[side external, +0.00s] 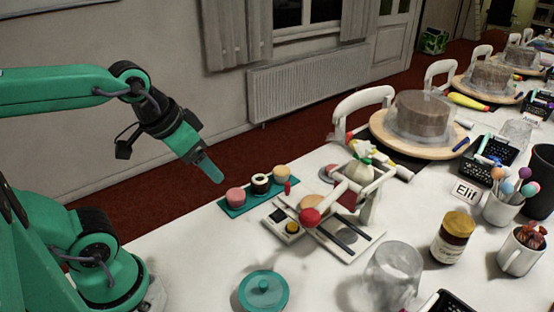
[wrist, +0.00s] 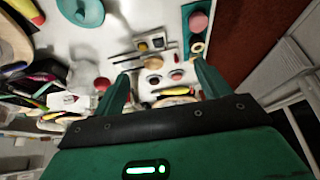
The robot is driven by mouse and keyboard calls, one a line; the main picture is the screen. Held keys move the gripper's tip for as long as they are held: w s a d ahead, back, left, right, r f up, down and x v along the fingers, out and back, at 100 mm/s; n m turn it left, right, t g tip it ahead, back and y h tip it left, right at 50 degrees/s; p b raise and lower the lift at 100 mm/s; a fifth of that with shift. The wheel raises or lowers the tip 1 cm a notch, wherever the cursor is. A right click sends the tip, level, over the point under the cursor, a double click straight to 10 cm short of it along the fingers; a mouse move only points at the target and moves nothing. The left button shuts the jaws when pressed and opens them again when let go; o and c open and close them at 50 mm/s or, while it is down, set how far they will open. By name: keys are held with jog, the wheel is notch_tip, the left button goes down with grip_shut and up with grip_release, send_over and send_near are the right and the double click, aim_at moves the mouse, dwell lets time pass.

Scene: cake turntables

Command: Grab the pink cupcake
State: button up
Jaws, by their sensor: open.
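The pink cupcake (side external: 235,197) stands upright at the near left end of a small teal tray (side external: 237,213). It also shows in the wrist view (wrist: 198,22), near the top, above the right finger's tip. A dark cupcake with a pale top (side external: 261,184) and a yellowish cupcake (side external: 282,172) stand in line behind it on the tray. My gripper (side external: 212,172) is above and left of the pink cupcake in the side view, apart from it. In the wrist view its two fingers (wrist: 160,70) are spread wide, with nothing held between them.
A white press-like device with a red knob (side external: 310,218) stands right of the tray. A teal lidded dish (side external: 263,291), a clear glass (side external: 392,272) and a jar (side external: 453,238) stand nearer. A covered cake (side external: 422,115) sits on a wooden turntable behind. Table left of the tray is clear.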

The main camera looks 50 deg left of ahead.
jog(key=w+a+f+m+g, duration=0.1)
jog(key=w+a+f+g, duration=0.3)
jog(key=w, duration=0.5)
jog(key=m+g, duration=0.1)
send_near(236, 192)
jog(key=shift+w+d, duration=0.1)
jog(key=shift+d, duration=0.4)
jog(key=shift+w+a+f, duration=0.2)
jog(key=shift+a+f, duration=0.1)
jog(key=shift+f, duration=0.3)
jog(key=shift+s+a+f, duration=0.1)
jog(key=shift+f, duration=1.85)
jog(key=shift+s+a+f, duration=0.1)
jog(key=shift+f, duration=1.85)
jog(key=shift+c, duration=0.2)
jog(key=c, duration=1)
